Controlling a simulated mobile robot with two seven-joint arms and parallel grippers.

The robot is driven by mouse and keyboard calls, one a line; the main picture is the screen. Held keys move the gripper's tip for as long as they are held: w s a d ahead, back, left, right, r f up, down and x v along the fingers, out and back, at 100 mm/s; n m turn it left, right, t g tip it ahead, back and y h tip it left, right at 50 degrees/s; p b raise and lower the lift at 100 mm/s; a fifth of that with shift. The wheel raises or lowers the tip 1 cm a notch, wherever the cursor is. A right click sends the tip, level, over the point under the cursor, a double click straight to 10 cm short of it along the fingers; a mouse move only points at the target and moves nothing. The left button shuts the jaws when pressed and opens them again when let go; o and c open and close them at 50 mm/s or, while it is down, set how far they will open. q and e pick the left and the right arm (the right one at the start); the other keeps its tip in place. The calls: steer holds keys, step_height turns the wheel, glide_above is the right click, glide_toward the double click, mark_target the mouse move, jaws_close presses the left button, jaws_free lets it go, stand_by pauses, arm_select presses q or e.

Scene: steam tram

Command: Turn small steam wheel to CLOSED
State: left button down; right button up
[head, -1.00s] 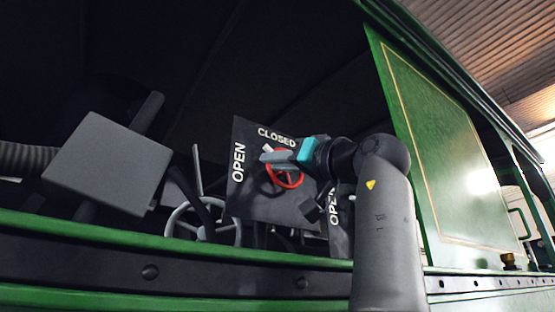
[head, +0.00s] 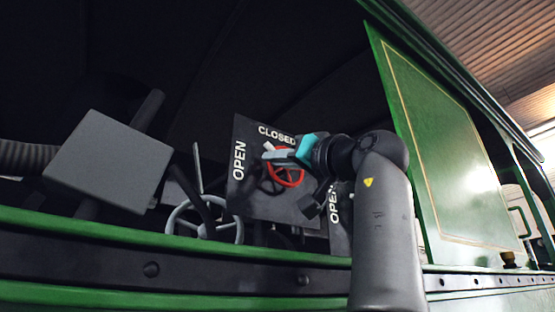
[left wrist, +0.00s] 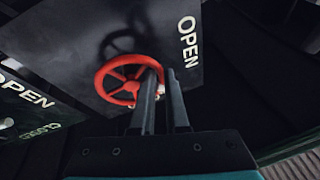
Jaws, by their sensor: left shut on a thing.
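The small red steam wheel (head: 289,183) is mounted in front of a black plate (head: 240,190) lettered CLOSED along the top and OPEN down the left side. My left gripper (head: 270,156) reaches in from the right and is shut on the wheel at its upper part, hiding some of the rim. In the left wrist view the red wheel (left wrist: 132,87) shows its spokes and hub, and the fingers (left wrist: 158,78) meet its right side. The exact contact is partly hidden. My right gripper is in neither view.
A larger grey spoked wheel (head: 184,208) is to the left of the plate, near a grey box (head: 110,160) with a ribbed hose. A second OPEN-lettered plate (head: 340,240) is behind my arm. The green cab wall (head: 250,252) runs across the front.

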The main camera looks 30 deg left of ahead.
mark_target(283, 147)
arm_select(q)
steer(key=shift+w+d+r+m+t+h, duration=0.15)
steer(key=shift+r+m+t+h, duration=0.75)
steer(key=shift+m, duration=1.85)
steer(key=shift+w+r+m+t+h, duration=0.2)
steer(key=shift+m+t+h, duration=0.45)
steer(key=shift+m+t, duration=1.45)
steer(key=shift+w+d+r+m+t+h, duration=0.15)
steer(key=shift+r+m+t+h, duration=0.5)
steer(key=shift+m, duration=2.7)
steer(key=shift+f, duration=0.15)
steer(key=c, duration=1.2)
jaws_free()
steer(key=shift+f, duration=0.1)
